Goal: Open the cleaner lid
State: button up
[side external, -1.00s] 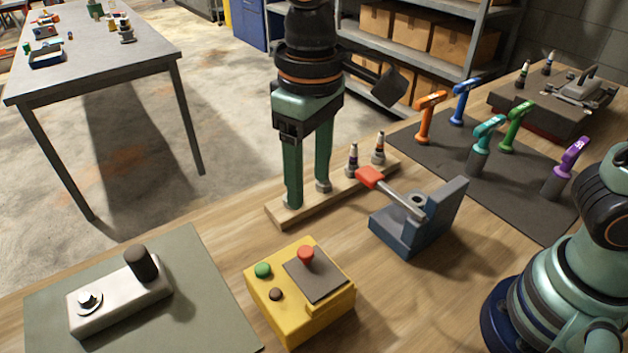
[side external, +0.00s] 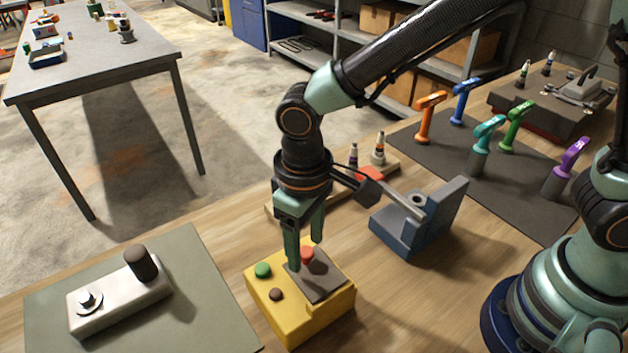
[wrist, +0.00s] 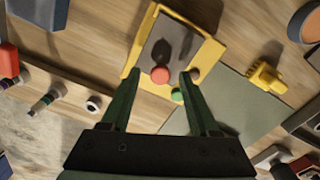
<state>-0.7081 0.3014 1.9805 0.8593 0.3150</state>
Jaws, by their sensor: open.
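The cleaner is a yellow box (side external: 318,322) on the wooden bench. Its dark grey lid (side external: 322,284) lies flat on top, shut, with a red knob (side external: 307,254) standing on it. In the wrist view the lid (wrist: 160,40) and red knob (wrist: 160,75) show from above. My gripper (side external: 305,255) points down over the box, open and empty. In the wrist view the knob lies between the two fingertips (wrist: 160,74), with a gap on each side. I cannot tell exactly how far down the fingers reach beside it.
A green button (side external: 263,270) and a dark button (side external: 276,294) are on the box top. A blue fixture with a red-handled lever (side external: 403,230) stands right of it. Behind is a wooden rack with plugs (side external: 379,150). A pale block (side external: 110,300) lies on a mat at left.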

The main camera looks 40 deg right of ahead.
jog(key=shift+f, duration=0.15)
grip_shut()
dwell(1.4)
